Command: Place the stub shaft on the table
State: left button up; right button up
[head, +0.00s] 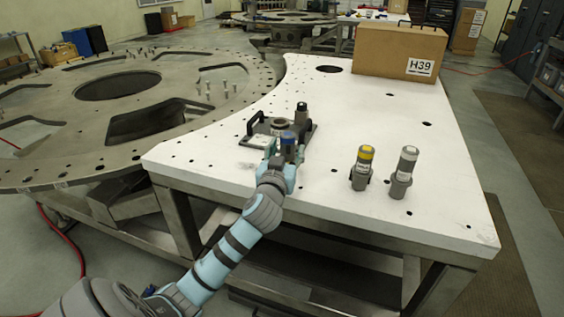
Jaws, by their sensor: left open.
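My left gripper (284,162) is open at the near edge of the white table (345,110). A grey cylinder with a blue band (288,138) stands upright between or just beyond its fingers; its lower part is hidden by the gripper, so I cannot tell whether they touch. A grey cylinder with a yellow band (362,166) and a grey cylinder with a pale top (404,172) stand upright in dark holders to the right. I cannot tell which cylinder the task calls the stub shaft. My right gripper is not in view.
A dark fixture plate (267,136) with a handle and a dark knob (301,110) lies just behind the gripper. A cardboard box (400,52) marked H39 stands at the back right. A large round turret plate (120,95) adjoins the table's left. The table's middle right is clear.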

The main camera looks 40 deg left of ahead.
pick_arm(q)
jog(key=v, duration=1)
jog(key=shift+s, duration=0.2)
jog(key=s+d+f+m+g+h, duration=0.15)
jog(key=s+f+g, duration=0.3)
jog(key=f, duration=0.65)
jog(key=s+d+f+m+g+h, duration=0.25)
jog(key=s+d+f+g, duration=0.2)
jog(key=s+f, duration=0.45)
jog(key=s+d+f+m+g+h, duration=0.25)
jog(key=s+d+f, duration=0.35)
jog(key=s, duration=0.4)
notch_tip(320, 180, down, 18)
jog(key=s+a+g, duration=0.1)
jog(key=g, duration=0.1)
jog(key=s+a+f+g, duration=0.1)
jog(key=s+f, duration=1.3)
jog(key=s, duration=0.1)
jog(key=shift+f+n+h, duration=0.25)
jog(key=shift+n+h, duration=0.1)
jog(key=shift+h, duration=0.1)
